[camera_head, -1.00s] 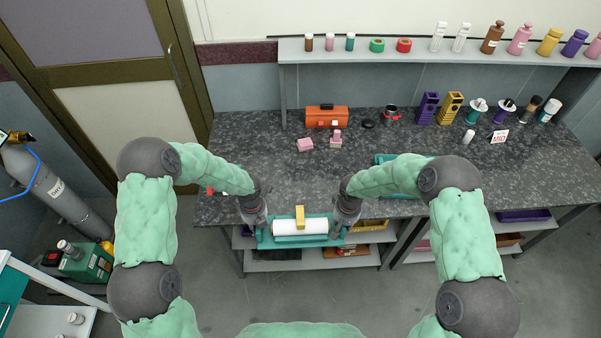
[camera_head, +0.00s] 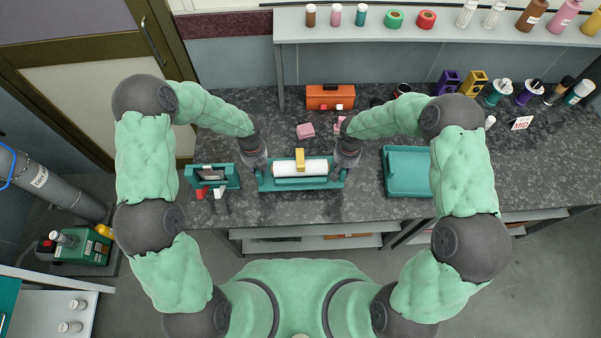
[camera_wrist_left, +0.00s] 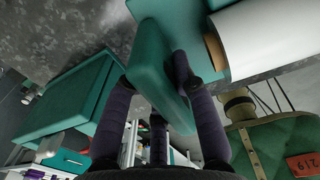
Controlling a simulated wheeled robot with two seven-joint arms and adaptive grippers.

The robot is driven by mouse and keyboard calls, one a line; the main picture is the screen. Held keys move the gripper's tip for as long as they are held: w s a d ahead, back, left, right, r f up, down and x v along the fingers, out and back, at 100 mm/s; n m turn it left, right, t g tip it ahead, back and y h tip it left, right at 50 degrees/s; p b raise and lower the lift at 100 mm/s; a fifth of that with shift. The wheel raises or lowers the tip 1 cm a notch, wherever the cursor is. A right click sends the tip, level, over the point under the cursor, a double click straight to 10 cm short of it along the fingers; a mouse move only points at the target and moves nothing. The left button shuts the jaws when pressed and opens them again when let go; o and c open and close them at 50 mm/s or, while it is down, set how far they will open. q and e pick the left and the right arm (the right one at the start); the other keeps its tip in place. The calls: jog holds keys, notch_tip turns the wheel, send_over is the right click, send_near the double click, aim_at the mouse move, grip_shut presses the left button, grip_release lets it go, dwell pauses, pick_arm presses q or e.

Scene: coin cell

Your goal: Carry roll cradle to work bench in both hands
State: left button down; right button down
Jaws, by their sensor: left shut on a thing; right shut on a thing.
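The roll cradle (camera_head: 265,183) is a teal holder with a white roll (camera_head: 312,167) lying across it and a yellow block (camera_head: 300,154) at its middle. It appears level over the work bench (camera_head: 340,209); I cannot tell whether it touches the top. My left gripper (camera_head: 257,171) is shut on the cradle's left end, and my right gripper (camera_head: 342,171) is shut on its right end. In the left wrist view, my left gripper (camera_wrist_left: 185,85) has its dark fingers around a teal end wall (camera_wrist_left: 160,65), with the white roll (camera_wrist_left: 265,38) beside it.
A teal box-like device (camera_head: 228,176) stands left of the cradle, with small red and white pieces (camera_head: 200,193) by it. A teal tray (camera_head: 407,185) lies to the right. An orange toolbox (camera_head: 331,96) and pink blocks (camera_head: 305,131) are behind. Bench front is mostly clear.

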pick_arm(q)
jog(key=shift+s+r, duration=0.1)
jog(key=shift+s, duration=0.05)
pick_arm(e)
jog(key=shift+s+r, duration=0.1)
jog(key=shift+s, duration=0.05)
